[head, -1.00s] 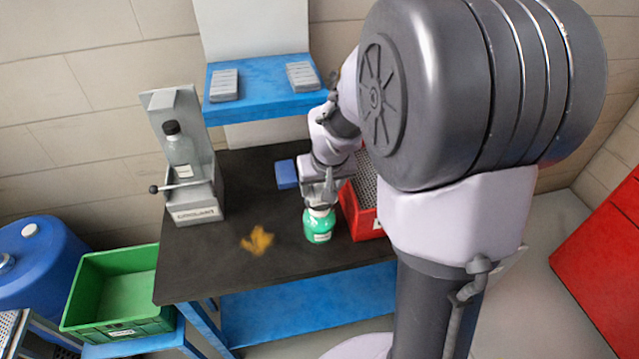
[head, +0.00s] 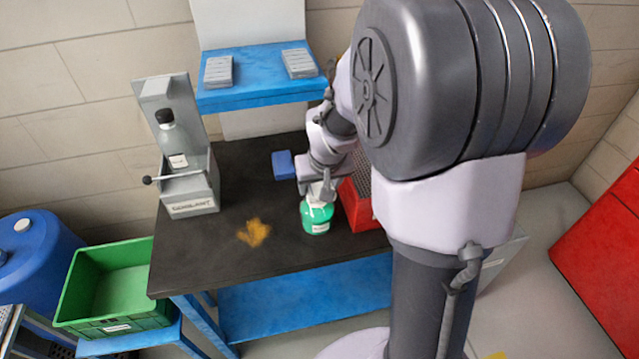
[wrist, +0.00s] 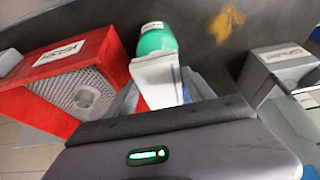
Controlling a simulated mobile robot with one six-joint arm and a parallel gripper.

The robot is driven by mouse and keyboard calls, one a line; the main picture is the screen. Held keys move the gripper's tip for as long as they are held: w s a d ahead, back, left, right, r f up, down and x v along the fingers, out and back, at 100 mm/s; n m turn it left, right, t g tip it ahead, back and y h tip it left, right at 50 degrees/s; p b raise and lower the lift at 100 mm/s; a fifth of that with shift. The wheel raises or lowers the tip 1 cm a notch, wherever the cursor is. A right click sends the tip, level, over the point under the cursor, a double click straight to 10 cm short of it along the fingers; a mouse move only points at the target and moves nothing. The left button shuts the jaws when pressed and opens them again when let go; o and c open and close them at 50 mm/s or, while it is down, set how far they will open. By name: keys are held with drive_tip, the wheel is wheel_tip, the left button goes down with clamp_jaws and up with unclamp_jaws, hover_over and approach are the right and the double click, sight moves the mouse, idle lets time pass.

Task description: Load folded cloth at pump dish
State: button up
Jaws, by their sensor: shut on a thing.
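The green pump dish (head: 317,218), a round container with a white label, stands near the front edge of the dark bench. It also shows at the top of the wrist view (wrist: 156,38). My gripper (head: 322,190) is right over it, pointing down. It is shut on a pale, whitish folded cloth (wrist: 158,82), which sticks out between the fingers towards the dish. The cloth covers part of the dish in the wrist view. Whether cloth and dish touch, I cannot tell. The top of the dish is mostly hidden by the gripper.
A red bin with a grey grate (wrist: 75,85) stands close beside the dish. A small blue block (head: 283,164) lies behind. A grey coolant stand (head: 190,190) holds a bottle at left. An orange-brown stain (head: 254,232) marks the bench. A blue shelf (head: 260,90) hangs behind.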

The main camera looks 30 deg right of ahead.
sight(320, 187)
drive_tip(key=shift+f+b, duration=0.8)
drive_tip(key=shift+f, duration=0.1)
idle(0.5)
idle(0.5)
wheel_tip(320, 187, up, 7)
drive_tip(key=p, duration=0.5)
drive_tip(key=shift+r, duration=0.15)
idle(0.4)
